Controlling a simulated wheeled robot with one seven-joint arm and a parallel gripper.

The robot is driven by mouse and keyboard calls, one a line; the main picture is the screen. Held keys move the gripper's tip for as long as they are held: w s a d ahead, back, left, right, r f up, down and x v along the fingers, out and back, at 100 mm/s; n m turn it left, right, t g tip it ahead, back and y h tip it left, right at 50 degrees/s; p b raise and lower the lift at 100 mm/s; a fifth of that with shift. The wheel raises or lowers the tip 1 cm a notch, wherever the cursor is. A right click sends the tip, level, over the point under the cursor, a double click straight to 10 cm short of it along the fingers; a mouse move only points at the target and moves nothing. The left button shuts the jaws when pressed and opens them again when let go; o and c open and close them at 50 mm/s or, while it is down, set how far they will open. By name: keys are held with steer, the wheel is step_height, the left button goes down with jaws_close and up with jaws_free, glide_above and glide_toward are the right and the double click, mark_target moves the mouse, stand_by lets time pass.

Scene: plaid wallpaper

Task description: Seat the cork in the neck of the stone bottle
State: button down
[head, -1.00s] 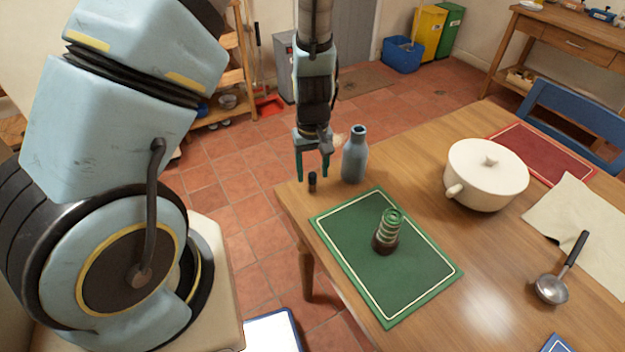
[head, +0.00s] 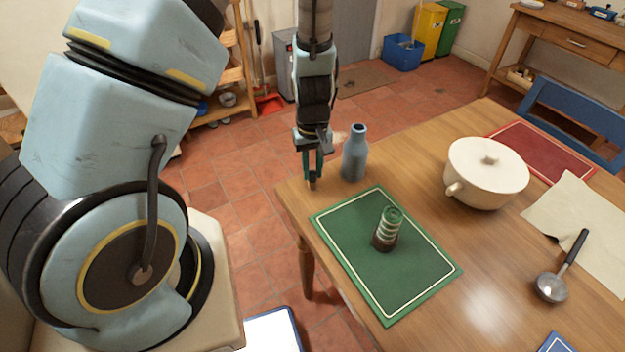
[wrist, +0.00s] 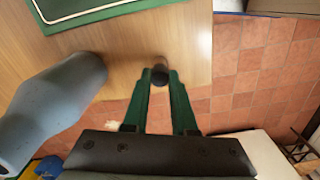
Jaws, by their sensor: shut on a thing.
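The stone bottle (head: 354,160) is blue-grey and stands upright near the table's far left corner. Its neck has a dark mouth with nothing in it. My gripper (head: 312,176) points down just left of the bottle and is shut on a small dark stopper, which I take to be the cork (head: 313,186). In the wrist view the cork (wrist: 160,67) shows dark between the green fingertips, close to the table's edge. There the bottle (wrist: 50,110) lies to the left, apart from the fingers. The fingers hide most of the cork in the head view.
A green mat (head: 345,220) lies nearer, with a ringed green and brown object (head: 387,228) standing on it. A cream pot (head: 485,180), a red mat (head: 560,158), a cloth (head: 585,225) and a ladle (head: 552,285) are to the right. Bare wood (head: 405,165) separates bottle and pot.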

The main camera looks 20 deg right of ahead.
mark_target(315, 172)
stand_by(0.3)
steer(key=d+r+m+b, duration=0.1)
steer(key=d+r+m, duration=0.3)
steer(key=r, duration=0.4)
steer(key=w+d+r+m+b, duration=0.1)
steer(key=d+r+m+b, duration=0.1)
steer(key=d+r+m, duration=0.35)
steer(key=d+r+m+b, duration=0.1)
steer(key=d+r+m, duration=0.15)
steer(key=r, duration=0.65)
steer(key=shift+m, duration=0.3)
step_height(315, 172, down, 9)
steer(key=shift+w+a+f+p, duration=0.1)
steer(key=shift+f+p, duration=0.05)
steer(key=shift+p, duration=0.95)
steer(key=shift+f, duration=0.15)
steer(key=c, duration=0.7)
jaws_free()
